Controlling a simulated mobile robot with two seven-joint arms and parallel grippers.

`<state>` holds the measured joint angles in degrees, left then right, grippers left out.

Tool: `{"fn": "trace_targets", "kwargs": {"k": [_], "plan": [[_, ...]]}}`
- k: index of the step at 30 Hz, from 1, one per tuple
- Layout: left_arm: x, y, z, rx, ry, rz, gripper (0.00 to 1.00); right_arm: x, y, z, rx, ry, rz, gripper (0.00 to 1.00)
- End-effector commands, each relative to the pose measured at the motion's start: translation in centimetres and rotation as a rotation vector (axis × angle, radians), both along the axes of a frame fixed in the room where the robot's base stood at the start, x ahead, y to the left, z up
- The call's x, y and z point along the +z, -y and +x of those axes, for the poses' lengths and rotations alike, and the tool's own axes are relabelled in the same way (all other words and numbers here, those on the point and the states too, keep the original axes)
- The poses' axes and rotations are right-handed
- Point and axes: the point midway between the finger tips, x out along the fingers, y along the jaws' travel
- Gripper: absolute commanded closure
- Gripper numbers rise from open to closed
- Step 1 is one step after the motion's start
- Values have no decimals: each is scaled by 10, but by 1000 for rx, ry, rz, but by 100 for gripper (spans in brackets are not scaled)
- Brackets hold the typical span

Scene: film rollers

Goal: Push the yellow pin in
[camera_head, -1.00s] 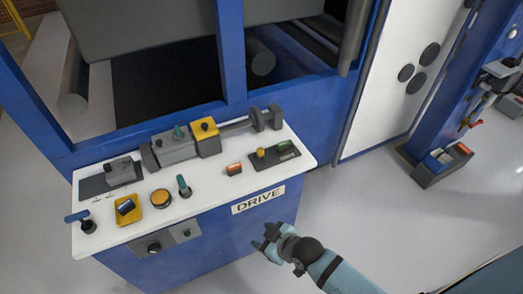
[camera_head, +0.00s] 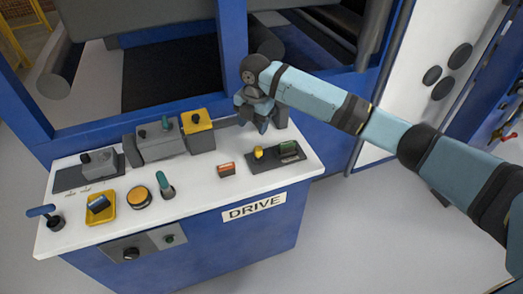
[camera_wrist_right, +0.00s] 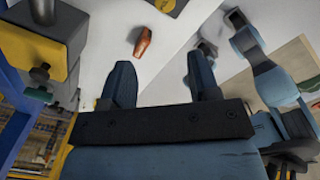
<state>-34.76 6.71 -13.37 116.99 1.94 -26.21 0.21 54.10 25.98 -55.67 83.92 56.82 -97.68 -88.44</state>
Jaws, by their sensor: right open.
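A yellow block (camera_head: 197,133) with a dark knob on top sits beside a grey block at the back of the white console. It also shows at the left of the right wrist view (camera_wrist_right: 30,55). A dark rod (camera_head: 228,122) runs right from it to a dark end piece (camera_head: 281,117), partly hidden by my right gripper. A small yellow knob (camera_head: 258,153) stands on a black plate nearer the front. I cannot tell which yellow part is the pin. My right gripper (camera_head: 252,122) is open above the rod, right of the yellow block. My left gripper is out of view.
The white console top (camera_head: 205,183) carries an orange-red button (camera_head: 226,169), a round orange button (camera_head: 139,197), a teal lever (camera_head: 165,186) and a blue-handled lever (camera_head: 45,215). A blue frame post (camera_head: 233,60) rises behind. Floor is clear at the right.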

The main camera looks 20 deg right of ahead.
Motion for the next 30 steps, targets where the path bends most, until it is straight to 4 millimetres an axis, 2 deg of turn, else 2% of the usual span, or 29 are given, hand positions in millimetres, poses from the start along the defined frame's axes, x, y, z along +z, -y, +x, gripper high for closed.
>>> {"fn": "trace_targets", "kwargs": {"k": [4,8,11,24,30], "plan": [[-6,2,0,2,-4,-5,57,16,13,8,55,-24,-46,44],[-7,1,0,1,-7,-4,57,12,15,8,66,-30,-52,44],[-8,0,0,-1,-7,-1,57,-2,15,8,64,-32,-52,44],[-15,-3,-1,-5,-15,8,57,-91,15,7,62,-29,-51,44],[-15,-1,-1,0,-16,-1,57,-114,14,8,64,-28,-50,44]]}}
